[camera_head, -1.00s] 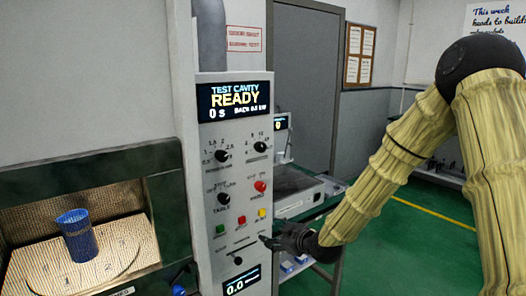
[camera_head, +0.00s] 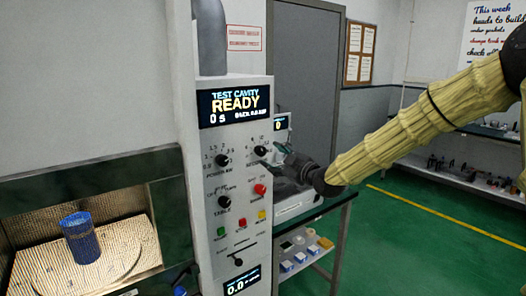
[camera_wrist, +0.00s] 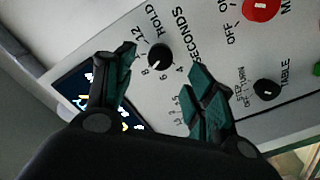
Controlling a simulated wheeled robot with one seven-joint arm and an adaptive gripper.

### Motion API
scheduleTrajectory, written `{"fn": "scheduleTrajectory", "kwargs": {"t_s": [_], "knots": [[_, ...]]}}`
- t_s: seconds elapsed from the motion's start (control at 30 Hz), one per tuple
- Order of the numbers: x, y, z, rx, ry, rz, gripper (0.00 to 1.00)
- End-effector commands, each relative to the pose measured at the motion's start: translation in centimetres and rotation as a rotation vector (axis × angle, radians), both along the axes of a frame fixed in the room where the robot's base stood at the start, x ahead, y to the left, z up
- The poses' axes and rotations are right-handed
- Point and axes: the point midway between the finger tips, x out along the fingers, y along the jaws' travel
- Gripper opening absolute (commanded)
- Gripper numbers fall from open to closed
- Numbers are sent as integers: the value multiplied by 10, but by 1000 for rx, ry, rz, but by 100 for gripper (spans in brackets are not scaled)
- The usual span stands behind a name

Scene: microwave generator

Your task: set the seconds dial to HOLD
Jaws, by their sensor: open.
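The seconds dial (camera_head: 260,151) is a black round knob at the upper right of the panel's controls. A pale mark on the knob points to the lower left, near the 8. My gripper (camera_wrist: 163,85) is open, its two green-padded fingers on either side of the dial's line and apart from it as far as I can tell. In the head view my gripper (camera_head: 268,158) is close to the panel, beside the dial.
The power knob (camera_head: 222,160), table knob (camera_head: 224,202) and red mode knob (camera_head: 260,189) are close by, with coloured buttons and a slider below. The display (camera_head: 234,103) reads READY and 0 s. A blue cup (camera_head: 79,238) stands in the open cavity at left.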

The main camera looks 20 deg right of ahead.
Motion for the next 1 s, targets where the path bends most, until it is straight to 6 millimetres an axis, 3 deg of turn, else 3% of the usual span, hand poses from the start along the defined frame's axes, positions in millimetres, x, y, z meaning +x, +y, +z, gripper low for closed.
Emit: {"fn": "scheduleTrajectory", "kwargs": {"t_s": [0.5, 0.97, 1.0], "knots": [[55, 20, 1, 1, 0, 0, 55], [62, 23, 0, 1, 0, 0, 55], [62, 23, 0, 1, 0, 0, 51]]}}
